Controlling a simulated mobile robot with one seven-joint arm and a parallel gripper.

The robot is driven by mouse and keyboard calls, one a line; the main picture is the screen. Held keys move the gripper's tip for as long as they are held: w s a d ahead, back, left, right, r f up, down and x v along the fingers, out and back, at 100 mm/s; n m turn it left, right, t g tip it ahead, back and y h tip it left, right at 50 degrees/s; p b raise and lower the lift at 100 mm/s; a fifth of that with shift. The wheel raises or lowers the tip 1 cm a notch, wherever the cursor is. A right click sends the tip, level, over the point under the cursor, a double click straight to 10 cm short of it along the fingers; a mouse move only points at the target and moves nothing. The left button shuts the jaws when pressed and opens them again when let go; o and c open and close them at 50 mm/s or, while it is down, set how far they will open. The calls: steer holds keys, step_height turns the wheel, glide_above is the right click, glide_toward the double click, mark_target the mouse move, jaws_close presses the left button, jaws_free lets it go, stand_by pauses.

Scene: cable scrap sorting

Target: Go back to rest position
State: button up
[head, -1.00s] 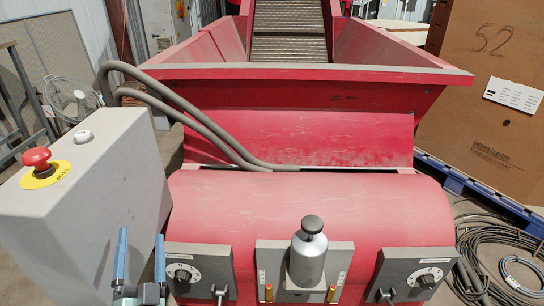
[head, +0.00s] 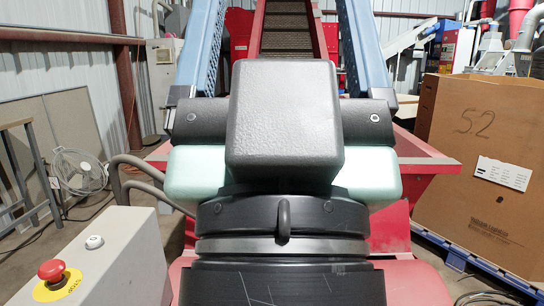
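My gripper (head: 281,25) fills the middle of the head view, raised in front of the red machine. Its two blue fingers stand wide apart, pointing up and away, with nothing seen between them except the background conveyor. The finger ends run to the top edge of the picture. My gripper and wrist hide most of the red hopper (head: 425,160) and the front panels of the machine.
A grey control box (head: 105,262) with a red stop button (head: 52,270) stands at the lower left. A large cardboard box (head: 475,165) on a blue pallet (head: 470,262) stands at the right. A fan (head: 78,172) stands at the left. A conveyor (head: 287,30) rises behind.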

step_height(320, 180, up, 37)
steer(key=p, duration=3.5)
steer(key=shift+w+a, duration=0.35)
steer(key=shift+f, duration=0.1)
